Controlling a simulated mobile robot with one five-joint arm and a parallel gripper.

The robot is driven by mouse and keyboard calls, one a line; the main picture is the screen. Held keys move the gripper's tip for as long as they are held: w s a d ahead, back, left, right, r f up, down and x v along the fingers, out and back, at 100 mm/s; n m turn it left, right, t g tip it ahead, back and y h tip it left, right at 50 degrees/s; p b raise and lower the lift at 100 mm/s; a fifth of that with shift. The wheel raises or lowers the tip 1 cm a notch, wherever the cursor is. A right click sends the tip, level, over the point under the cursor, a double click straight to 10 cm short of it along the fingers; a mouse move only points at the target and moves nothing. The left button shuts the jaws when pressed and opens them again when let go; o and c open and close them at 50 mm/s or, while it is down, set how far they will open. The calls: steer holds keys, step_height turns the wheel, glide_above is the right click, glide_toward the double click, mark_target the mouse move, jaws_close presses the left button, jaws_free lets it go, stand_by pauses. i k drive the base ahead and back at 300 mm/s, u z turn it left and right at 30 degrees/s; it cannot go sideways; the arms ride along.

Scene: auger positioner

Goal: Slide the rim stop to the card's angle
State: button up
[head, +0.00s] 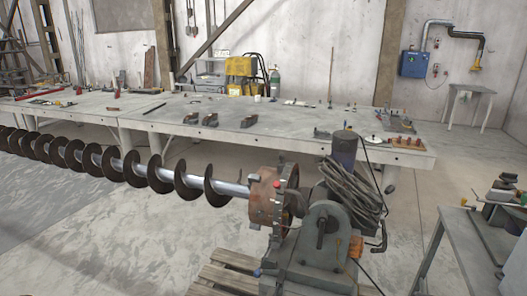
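The positioner (322,235) stands at the lower middle of the head view, a grey housing with a rust-coloured round faceplate (262,197) on its left side. The auger (133,170), a silver shaft with dark spiral flighting, runs from the faceplate to the left edge. A small red knob-like part (276,212) shows at the faceplate's rim; I cannot tell whether it belongs to the rim stop. A small grey block sits on the upper rim. No card or angle marking is readable. My gripper is not in view.
A long grey worktable (270,117) with clamps and tools stands behind the auger. A coiled cable (350,187) hangs on the positioner. A wooden pallet (226,279) lies below it. A grey bench (462,235) stands at right. Floor at lower left is clear.

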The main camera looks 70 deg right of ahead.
mark_target(281, 166)
steer(key=z, duration=0.15)
steer(key=i, duration=0.85)
steer(key=z, duration=0.4)
steer(key=k, duration=0.7)
steer(key=z, duration=0.2)
steer(key=i, duration=0.7)
steer(key=u, duration=0.1)
